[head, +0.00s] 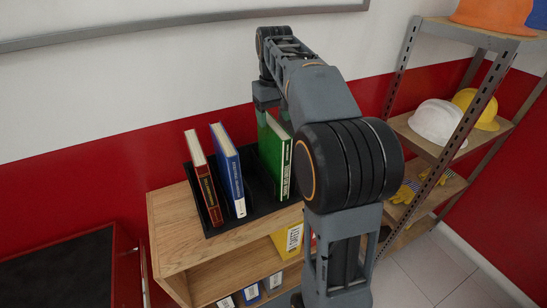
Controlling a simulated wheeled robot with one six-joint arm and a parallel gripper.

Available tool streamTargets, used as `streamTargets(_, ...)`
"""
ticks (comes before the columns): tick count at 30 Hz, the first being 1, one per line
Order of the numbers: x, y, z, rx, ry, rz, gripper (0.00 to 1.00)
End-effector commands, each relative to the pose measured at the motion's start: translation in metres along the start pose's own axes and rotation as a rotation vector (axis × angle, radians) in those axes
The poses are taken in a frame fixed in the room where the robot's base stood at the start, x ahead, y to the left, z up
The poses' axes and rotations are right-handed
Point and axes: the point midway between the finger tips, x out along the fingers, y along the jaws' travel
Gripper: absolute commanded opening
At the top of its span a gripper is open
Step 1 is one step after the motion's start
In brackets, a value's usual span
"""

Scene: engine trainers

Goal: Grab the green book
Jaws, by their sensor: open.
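The green book (275,152) stands upright at the right end of a black rack (218,229) on top of a wooden bookcase. Its spine with white lettering faces the front. My arm reaches over and past it from the right. My gripper (268,112) points down right at the top of the green book, at its rear left part. The fingers are partly hidden behind the arm and the book, so I cannot tell whether they touch it or straddle it. The jaws are open.
A blue book (228,168) and a dark red book (205,180) stand in the rack to the left, with a gap before the green one. Binders fill the lower bookcase shelves. A metal shelf with helmets (437,122) stands at right. The wall is close behind.

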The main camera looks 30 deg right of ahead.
Motion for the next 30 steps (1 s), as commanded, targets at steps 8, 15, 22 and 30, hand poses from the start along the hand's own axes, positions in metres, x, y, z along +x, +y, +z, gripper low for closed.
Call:
streamTargets(8, 0.028, -0.002, 0.002, 0.002, -0.005, -0.001, 0.64)
streamTargets(15, 0.051, -0.001, 0.001, 0.003, -0.001, 0.0, 0.64)
streamTargets(22, 0.053, -0.001, 0.001, 0.004, -0.001, 0.0, 0.64)
streamTargets(30, 0.052, -0.001, 0.001, 0.004, -0.001, 0.0, 0.41)
